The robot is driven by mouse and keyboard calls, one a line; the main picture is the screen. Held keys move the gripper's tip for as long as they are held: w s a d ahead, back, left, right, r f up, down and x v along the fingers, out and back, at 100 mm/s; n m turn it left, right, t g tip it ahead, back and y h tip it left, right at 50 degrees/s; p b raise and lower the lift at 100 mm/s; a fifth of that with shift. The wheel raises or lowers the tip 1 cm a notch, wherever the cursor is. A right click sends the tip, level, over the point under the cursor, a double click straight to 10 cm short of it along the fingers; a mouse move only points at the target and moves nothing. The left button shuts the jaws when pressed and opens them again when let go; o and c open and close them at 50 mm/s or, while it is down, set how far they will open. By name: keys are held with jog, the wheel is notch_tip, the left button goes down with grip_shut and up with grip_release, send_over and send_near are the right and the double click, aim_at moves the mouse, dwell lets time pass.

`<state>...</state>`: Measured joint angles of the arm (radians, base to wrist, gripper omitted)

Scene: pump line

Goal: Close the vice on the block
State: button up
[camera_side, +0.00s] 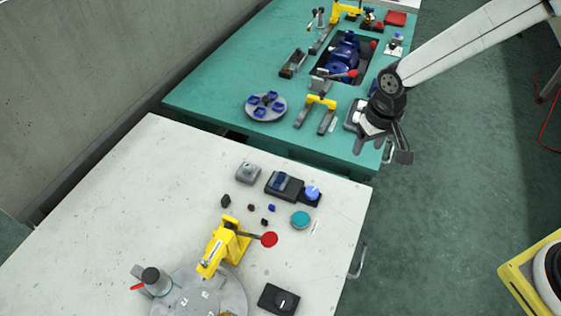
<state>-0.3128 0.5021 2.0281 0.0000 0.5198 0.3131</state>
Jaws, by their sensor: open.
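A dark, long fixture (270,186) on the white table looks like the vice. A blue-grey block (282,181) sits on its left part, and a light blue knob (312,192) is at its right end. I cannot tell whether its jaws touch the block. My gripper (381,150) is open and empty, fingers pointing down, near the right front corner of the green table. It is up and to the right of the fixture, well apart from it.
A grey block (248,173), small dark cubes and a teal disc (300,220) lie near the fixture. A yellow clamp with a red knob (269,239) stands in front. The green table (215,85) holds a round tray (252,112) and blue pump parts (343,52).

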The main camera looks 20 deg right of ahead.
jog(key=s+d+r+t, duration=0.1)
jog(key=s+d+r, duration=0.3)
jog(key=s+d, duration=0.4)
jog(key=shift+d+r, duration=0.3)
jog(key=shift+d, duration=1)
jog(key=shift+s, duration=0.15)
jog(key=s+d, duration=0.2)
jog(key=s, duration=0.1)
jog(key=shift+r+t, duration=0.2)
jog(key=shift+t, duration=0.1)
